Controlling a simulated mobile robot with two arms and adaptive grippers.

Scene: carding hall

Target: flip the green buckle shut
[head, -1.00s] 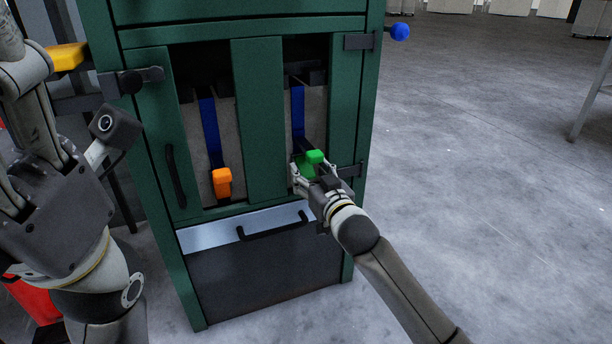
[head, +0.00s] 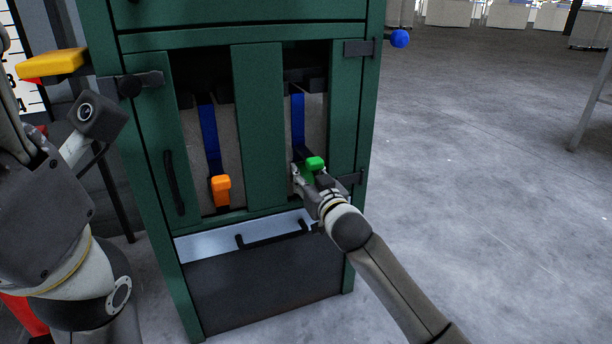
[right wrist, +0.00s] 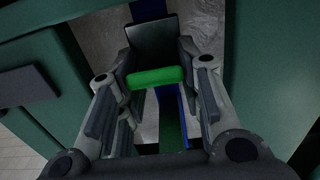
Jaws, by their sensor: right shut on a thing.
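The green buckle (head: 315,163) sits at the lower end of the right blue strap (head: 298,118), in the right opening of a green cabinet (head: 258,130). Its raised green tab stands out toward me. My right gripper (head: 304,174) is at the buckle, shut on it, and hides part of its lower body. In the right wrist view the green bar of the buckle (right wrist: 156,77) lies crosswise between the fingers (right wrist: 158,100), with a dark plate behind it. My left arm is at the left of the head view; its fingers do not show.
An orange buckle (head: 221,190) hangs on the left blue strap (head: 209,135) in the left opening. Below are a pale panel and a black handle (head: 272,235). Open floor (head: 480,200) lies to the right.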

